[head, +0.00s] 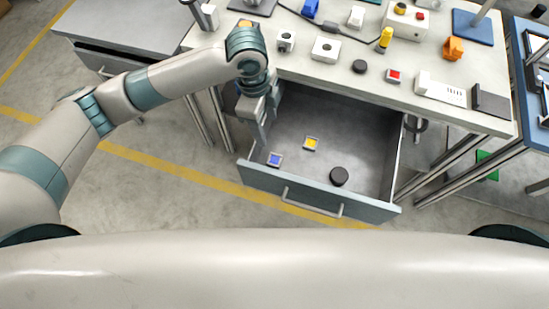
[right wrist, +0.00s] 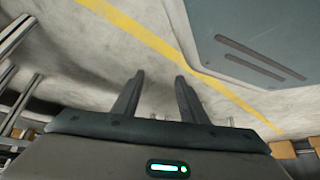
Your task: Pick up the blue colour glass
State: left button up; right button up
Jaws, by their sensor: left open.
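The blue colour glass (head: 275,160) is a small square with a pale frame. It lies flat in the open drawer (head: 376,199), near the drawer's front left corner. My left gripper (head: 265,138) points down over the drawer's left side, just above and behind the blue glass in the head view. It is open, and nothing shows between its fingers. My right gripper (right wrist: 158,82) shows in the right wrist view, with its two fingers apart and nothing between them, over the floor.
A yellow square glass (head: 311,143) and a black round piece (head: 339,176) also lie in the drawer. The worktop (head: 300,72) above holds several small items, among them a red-marked block (head: 394,76) and an orange part (head: 453,48).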

pick_arm(q)
jog(key=p, duration=0.1)
send_over(275, 159)
jog(key=a, duration=0.1)
jog(key=f, duration=0.7)
jog(key=w+f, duration=0.1)
jog(key=f, duration=0.3)
jog(key=shift+f, duration=0.1)
pick_arm(e)
jog(key=shift+g, duration=0.6)
jog(key=s, duration=0.1)
jog(key=s+d+f, duration=0.1)
jog(key=s, duration=0.1)
jog(key=shift+s+d+f, duration=0.2)
jog(key=shift+s+d, duration=0.1)
jog(key=shift+s, duration=0.05)
jog(key=shift+w, duration=0.1)
jog(key=shift+r, duration=0.1)
